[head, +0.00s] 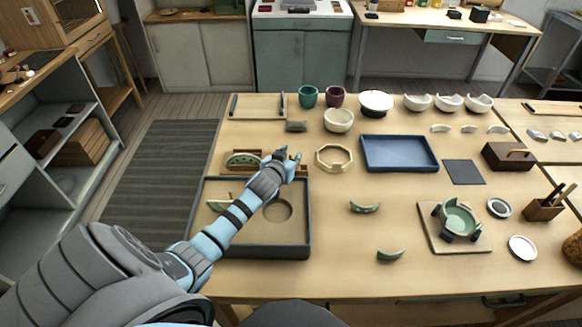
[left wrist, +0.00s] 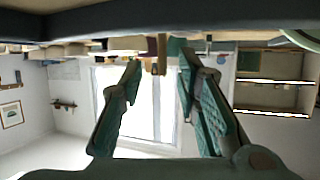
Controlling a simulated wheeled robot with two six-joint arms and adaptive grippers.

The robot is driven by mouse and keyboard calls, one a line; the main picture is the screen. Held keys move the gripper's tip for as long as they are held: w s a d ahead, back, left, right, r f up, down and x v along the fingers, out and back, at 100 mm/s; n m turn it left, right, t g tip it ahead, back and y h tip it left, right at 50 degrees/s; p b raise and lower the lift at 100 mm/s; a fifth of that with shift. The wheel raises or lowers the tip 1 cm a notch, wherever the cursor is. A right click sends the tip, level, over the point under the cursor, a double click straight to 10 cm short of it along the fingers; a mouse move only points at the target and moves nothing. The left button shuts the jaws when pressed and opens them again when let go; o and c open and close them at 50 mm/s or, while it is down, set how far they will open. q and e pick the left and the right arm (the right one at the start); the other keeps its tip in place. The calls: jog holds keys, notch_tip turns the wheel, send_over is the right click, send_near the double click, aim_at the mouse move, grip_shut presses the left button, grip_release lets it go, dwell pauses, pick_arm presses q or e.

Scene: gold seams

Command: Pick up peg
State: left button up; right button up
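My left gripper (head: 290,160) reaches over the dark-rimmed sand tray (head: 307,235) to the small wooden rack (head: 228,160) behind it. In the left wrist view the two fingers of my left gripper (left wrist: 160,65) stand apart with a clear gap. A small brown upright piece (left wrist: 162,54), which looks like a peg, shows between and beyond the fingertips. I cannot tell whether it is between the fingers or only behind them. The gripper and forearm hide part of the rack in the head view. My right gripper is not in view.
A curved green shard stands in the rack. An octagonal wooden ring (head: 334,168) and a blue tray (head: 400,168) lie to the right. Green shards (head: 365,207) lie nearer the front. Cups and bowls (head: 338,120) stand behind. The front middle of the table is mostly clear.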

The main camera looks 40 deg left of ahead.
pick_arm(q)
jog(key=shift+w+a+f, duration=0.2)
jog(key=shift+w+f, duration=0.15)
jog(key=shift+w, duration=0.1)
grip_shut()
jog(key=shift+r, duration=0.15)
